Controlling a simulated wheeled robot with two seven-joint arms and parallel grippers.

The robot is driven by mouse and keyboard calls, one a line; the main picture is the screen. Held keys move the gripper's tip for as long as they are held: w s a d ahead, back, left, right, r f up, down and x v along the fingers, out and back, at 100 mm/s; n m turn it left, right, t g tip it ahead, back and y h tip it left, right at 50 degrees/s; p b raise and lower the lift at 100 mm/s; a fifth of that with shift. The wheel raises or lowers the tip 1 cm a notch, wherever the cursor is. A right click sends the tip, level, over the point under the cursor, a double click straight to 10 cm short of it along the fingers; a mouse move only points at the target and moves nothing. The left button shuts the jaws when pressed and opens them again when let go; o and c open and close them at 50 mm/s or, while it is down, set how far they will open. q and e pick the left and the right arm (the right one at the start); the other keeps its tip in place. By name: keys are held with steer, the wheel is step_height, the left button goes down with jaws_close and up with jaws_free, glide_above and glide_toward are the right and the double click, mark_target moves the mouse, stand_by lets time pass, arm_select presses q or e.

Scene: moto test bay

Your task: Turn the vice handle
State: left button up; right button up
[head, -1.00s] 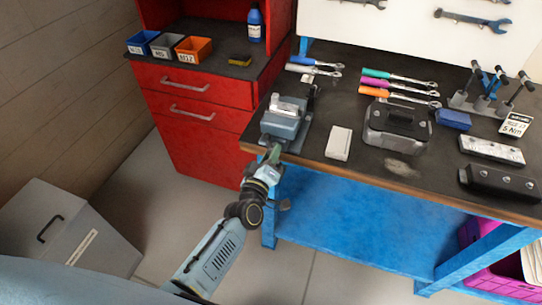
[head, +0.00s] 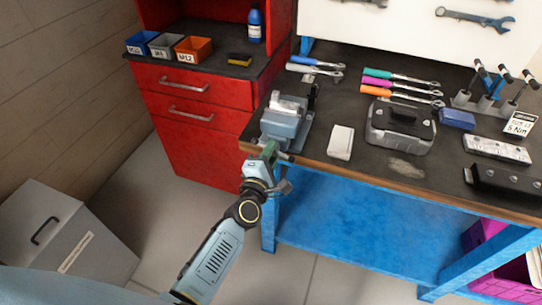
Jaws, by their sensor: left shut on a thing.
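The grey-blue vice (head: 284,124) stands on the dark workbench (head: 345,183) at its left front corner, with pale jaws on top. My left arm reaches up from the bottom of the head view. My left gripper (head: 270,152) is at the front of the vice, at the bench edge, and is shut on the vice handle. The handle is mostly hidden by the gripper, and only a small part shows beside the fingers. My right gripper is not in view.
A white block (head: 340,142) and a grey case (head: 400,125) are right of the vice. A red cabinet (head: 195,110) stands left of the bench, and a grey bin (head: 65,240) is on the floor. The floor around my left arm is clear.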

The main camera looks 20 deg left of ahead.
arm_select(q)
steer(key=shift+w+r+n+b, duration=0.1)
steer(key=shift+r+n+b, duration=0.1)
steer(key=shift+n, duration=0.55)
steer(key=shift+w+r+n+b, duration=0.1)
steer(key=shift+r+n+b, duration=0.1)
steer(key=shift+n, duration=0.55)
steer(key=shift+f, duration=0.1)
steer(key=o, duration=0.7)
steer(key=shift+o, duration=1.4)
steer(key=shift+w+f, duration=0.1)
steer(key=shift+f, duration=0.1)
steer(key=s, duration=1.3)
steer(key=shift+s+a+b, duration=0.2)
steer(key=shift+s+b, duration=0.1)
steer(key=shift+b, duration=0.1)
